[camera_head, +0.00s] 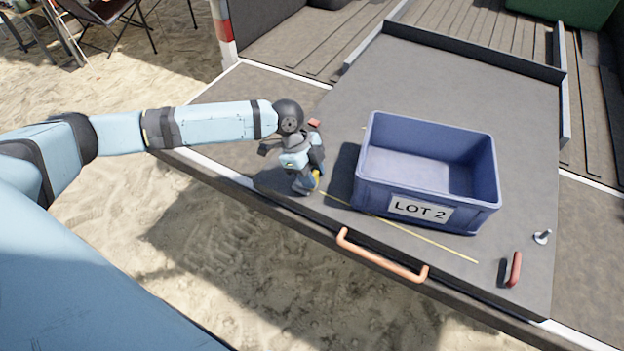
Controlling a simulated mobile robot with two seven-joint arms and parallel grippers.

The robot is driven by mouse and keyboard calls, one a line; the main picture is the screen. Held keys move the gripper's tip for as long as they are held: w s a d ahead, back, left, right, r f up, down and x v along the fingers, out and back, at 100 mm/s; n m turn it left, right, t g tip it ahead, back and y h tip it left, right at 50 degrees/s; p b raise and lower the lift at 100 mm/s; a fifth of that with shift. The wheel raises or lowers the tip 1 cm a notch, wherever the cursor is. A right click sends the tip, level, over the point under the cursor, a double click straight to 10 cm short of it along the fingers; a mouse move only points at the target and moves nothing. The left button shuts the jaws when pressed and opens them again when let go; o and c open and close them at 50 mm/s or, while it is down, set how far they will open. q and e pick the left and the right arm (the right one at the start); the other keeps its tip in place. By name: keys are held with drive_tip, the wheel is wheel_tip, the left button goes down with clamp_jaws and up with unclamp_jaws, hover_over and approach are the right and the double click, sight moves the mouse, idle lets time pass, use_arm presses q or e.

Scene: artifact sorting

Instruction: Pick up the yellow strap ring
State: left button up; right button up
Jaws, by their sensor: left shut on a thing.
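A small yellow piece, which looks like the yellow strap ring (317,174), shows at the fingers of my left gripper (308,188). The gripper points down at the grey board, left of the blue crate, and is shut on the ring. Most of the ring is hidden by the gripper. I cannot tell whether the ring still touches the board. My right gripper is not in view.
An empty blue crate labelled LOT 2 (366,196) stands on the grey board (440,78). A thin yellow line (430,241) runs along its front. A copper handle (380,262) is at the front edge. A red-handled piece (514,270) and a small metal piece (542,237) lie right.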

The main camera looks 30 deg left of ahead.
use_arm(q)
drive_tip(key=shift+r, duration=0.5)
wheel_tip(320, 180, up, 19)
drive_tip(key=b, duration=0.1)
drive_tip(key=shift+b, duration=0.3)
drive_tip(key=shift+f+p, duration=0.35)
drive_tip(key=shift+f, duration=0.1)
